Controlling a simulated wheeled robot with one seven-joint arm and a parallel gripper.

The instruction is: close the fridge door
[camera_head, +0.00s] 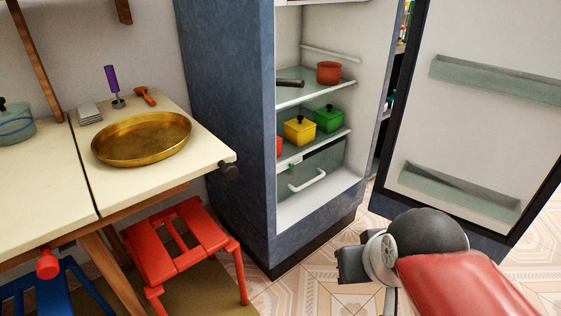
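The fridge (226,120) is blue-grey and stands open in the middle of the head view. Its door (480,130) is swung wide open on the right, with its white inner side and two grey-green shelf bins facing me. My red and black arm reaches in from the lower right, in front of the door's lower part. My gripper (353,265) shows only as a dark part at the arm's end, low over the tiled floor between the fridge body and the door. It appears apart from the door. Its fingers cannot be made out clearly.
Pots stand on the fridge shelves, including a yellow one (299,130) and a green one (328,118). A cream table (200,160) with a brass tray (140,156) stands at left. A red stool (190,245) stands below it. Tiled floor (310,285) is free before the fridge.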

